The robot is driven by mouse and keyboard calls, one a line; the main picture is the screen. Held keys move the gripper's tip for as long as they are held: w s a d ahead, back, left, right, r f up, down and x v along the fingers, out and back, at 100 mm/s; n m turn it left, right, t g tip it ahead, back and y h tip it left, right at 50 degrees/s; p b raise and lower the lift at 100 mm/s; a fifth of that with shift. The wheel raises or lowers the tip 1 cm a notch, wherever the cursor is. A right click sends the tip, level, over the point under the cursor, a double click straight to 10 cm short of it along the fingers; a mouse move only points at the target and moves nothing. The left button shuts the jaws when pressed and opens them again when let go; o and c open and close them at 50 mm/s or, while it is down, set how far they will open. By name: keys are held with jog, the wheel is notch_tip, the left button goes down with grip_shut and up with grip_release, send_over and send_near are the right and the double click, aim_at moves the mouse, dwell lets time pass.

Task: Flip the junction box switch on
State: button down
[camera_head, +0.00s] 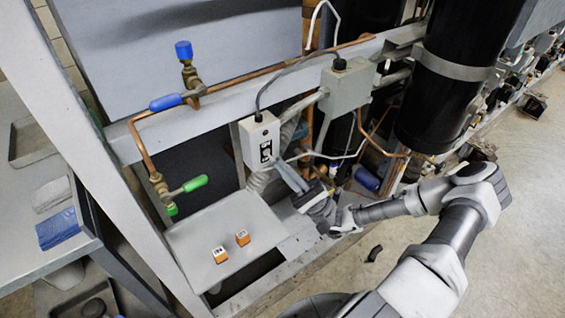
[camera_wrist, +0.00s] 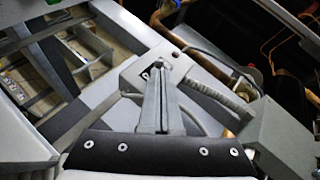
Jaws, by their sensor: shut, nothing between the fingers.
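The junction box (camera_head: 259,140) is a small grey box on the rack's cross rail, with a black cable from its top. Its front has a black switch plate (camera_head: 266,151) with a light toggle. My gripper (camera_head: 278,164) is shut and empty, its fingertips at the lower right of the switch plate, at or very near it. In the wrist view the shut fingers (camera_wrist: 163,85) point at the box face (camera_wrist: 140,72) and hide most of the switch. I cannot tell whether they touch the toggle, or its position.
A larger grey box (camera_head: 347,88) is to the right on the same rail. Copper pipe with blue-handled (camera_head: 166,102) and green-handled (camera_head: 195,184) valves runs at the left. A black cylinder (camera_head: 455,75) stands at the right.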

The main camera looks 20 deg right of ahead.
jog(key=m+h+p, duration=0.2)
jog(key=p, duration=0.1)
jog(key=s+r+m+t+h+p, duration=0.1)
jog(key=m+h+p, duration=0.1)
jog(key=p, duration=0.1)
jog(key=m+t+h+p, duration=0.1)
jog(key=m+h+p, duration=0.1)
jog(key=p, duration=0.1)
jog(key=shift+s+d+r+h+p, duration=0.15)
jog(key=shift+r+h+p, duration=0.1)
jog(key=shift+h+p, duration=0.15)
jog(key=shift+s+d+f, duration=0.1)
jog(key=shift+d, duration=0.05)
